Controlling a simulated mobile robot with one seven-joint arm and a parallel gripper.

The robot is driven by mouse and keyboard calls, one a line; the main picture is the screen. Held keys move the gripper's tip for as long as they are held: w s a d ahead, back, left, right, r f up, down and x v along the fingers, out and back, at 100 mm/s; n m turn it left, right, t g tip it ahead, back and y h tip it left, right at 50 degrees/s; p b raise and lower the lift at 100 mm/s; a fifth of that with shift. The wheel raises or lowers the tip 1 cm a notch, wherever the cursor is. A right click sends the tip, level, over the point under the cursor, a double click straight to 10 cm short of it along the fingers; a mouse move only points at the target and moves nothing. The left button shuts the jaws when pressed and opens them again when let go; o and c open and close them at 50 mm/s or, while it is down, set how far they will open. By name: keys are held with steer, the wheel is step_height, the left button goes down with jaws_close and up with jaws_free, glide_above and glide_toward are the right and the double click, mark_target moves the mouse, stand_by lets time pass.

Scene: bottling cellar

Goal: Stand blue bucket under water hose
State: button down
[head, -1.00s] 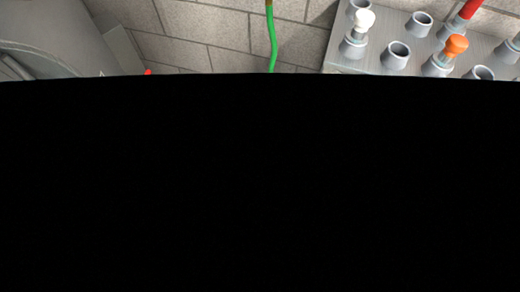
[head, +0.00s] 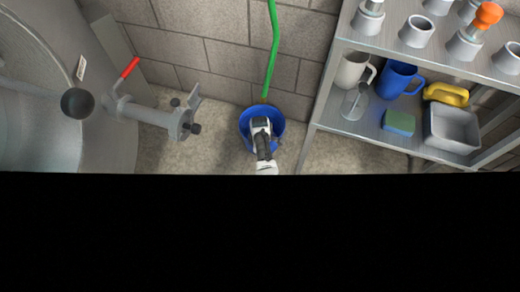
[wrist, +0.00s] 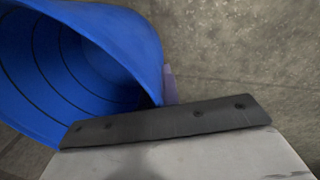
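The blue bucket (head: 247,118) is at the foot of the block wall in the head view, its opening facing up. The green water hose (head: 273,50) hangs down the wall, and its lower end shows just above the bucket's back rim. My gripper (head: 261,124) is over the front of the bucket and covers part of its opening. In the wrist view the blue bucket (wrist: 75,60) fills the upper left, its inside visible, close against the gripper's dark edge. The fingertips are not clear, so I cannot tell whether they grip the rim.
A metal shelf (head: 345,38) stands to the right, with mugs, a sponge (head: 398,122) and a grey tray (head: 450,128). A steel tank (head: 40,120) with a red-handled valve (head: 130,68) juts in at the left. Black hides the head view's lower part.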

steer(key=shift+r, duration=0.1)
steer(key=shift+f, duration=0.25)
steer(key=c, duration=1.6)
jaws_free()
steer(key=shift+r, duration=0.1)
steer(key=shift+c, duration=0.2)
step_height(320, 180, up, 12)
steer(key=s+p, duration=0.1)
steer(key=p, duration=1.1)
steer(key=shift+s+p, duration=0.25)
steer(key=shift+p, duration=0.15)
steer(key=shift+r, duration=0.1)
